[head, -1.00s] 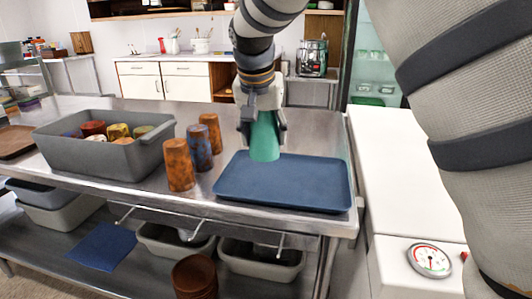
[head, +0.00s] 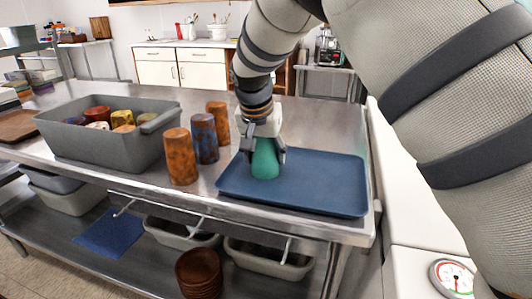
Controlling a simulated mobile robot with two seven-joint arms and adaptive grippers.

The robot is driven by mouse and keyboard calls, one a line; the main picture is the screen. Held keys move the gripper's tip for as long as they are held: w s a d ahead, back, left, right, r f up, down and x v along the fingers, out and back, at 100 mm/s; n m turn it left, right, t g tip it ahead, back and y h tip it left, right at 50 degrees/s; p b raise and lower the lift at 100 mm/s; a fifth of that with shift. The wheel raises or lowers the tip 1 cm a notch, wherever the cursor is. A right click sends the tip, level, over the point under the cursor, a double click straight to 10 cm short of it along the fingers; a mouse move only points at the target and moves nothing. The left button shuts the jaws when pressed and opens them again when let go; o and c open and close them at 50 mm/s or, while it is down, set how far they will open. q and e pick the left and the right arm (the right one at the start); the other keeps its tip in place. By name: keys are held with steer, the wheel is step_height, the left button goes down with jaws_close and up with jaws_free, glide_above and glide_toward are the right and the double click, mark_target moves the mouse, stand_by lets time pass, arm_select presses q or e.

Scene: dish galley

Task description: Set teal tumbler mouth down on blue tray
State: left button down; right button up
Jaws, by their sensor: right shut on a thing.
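The teal tumbler (head: 265,163) is held in my right gripper (head: 264,152), which is shut around its upper part from above. The tumbler is upright, wider at its lower end. Its lower end is at the left part of the blue tray (head: 325,185); I cannot tell whether it touches the tray's surface. The tray lies flat on the steel table and is otherwise empty. My left gripper is not in view.
Orange-brown (head: 180,157) and blue-brown (head: 204,138) tumblers and another orange one (head: 218,122) stand just left of the tray. A grey bin (head: 95,150) with several tumblers stands farther left. The steel table's (head: 200,190) front edge is close to the tray.

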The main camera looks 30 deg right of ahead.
steer(key=o, duration=1.2)
steer(key=shift+o, duration=0.4)
steer(key=shift+s, duration=0.2)
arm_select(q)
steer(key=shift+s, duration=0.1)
arm_select(e)
steer(key=shift+w+r, duration=0.1)
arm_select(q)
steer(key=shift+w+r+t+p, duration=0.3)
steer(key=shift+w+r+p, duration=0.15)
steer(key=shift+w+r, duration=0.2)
arm_select(e)
steer(key=v, duration=1.2)
